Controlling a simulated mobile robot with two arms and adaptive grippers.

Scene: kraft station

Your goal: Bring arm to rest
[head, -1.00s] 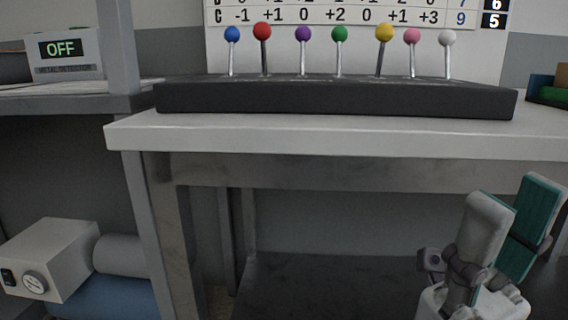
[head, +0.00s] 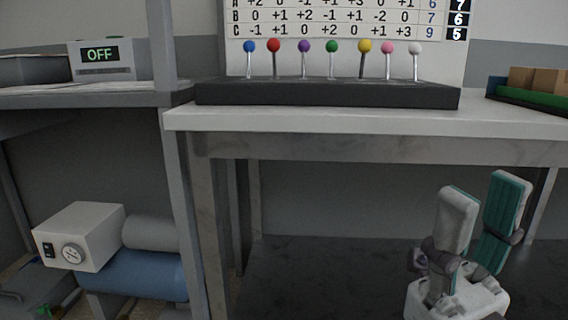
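My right gripper (head: 478,215) is at the lower right of the head view, below the level of the table top and in front of the table (head: 330,121). Its two teal-padded fingers point up and stand apart, with nothing between them. The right arm behind it is mostly out of the picture. My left gripper does not show in the head view.
A black lever box (head: 330,95) with several coloured knobs stands on the table. A number chart (head: 350,20) hangs behind it. A metal detector (head: 101,58) reading OFF is at left. A compressor-like machine (head: 80,238) stands low left. A green crate (head: 530,99) is far right.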

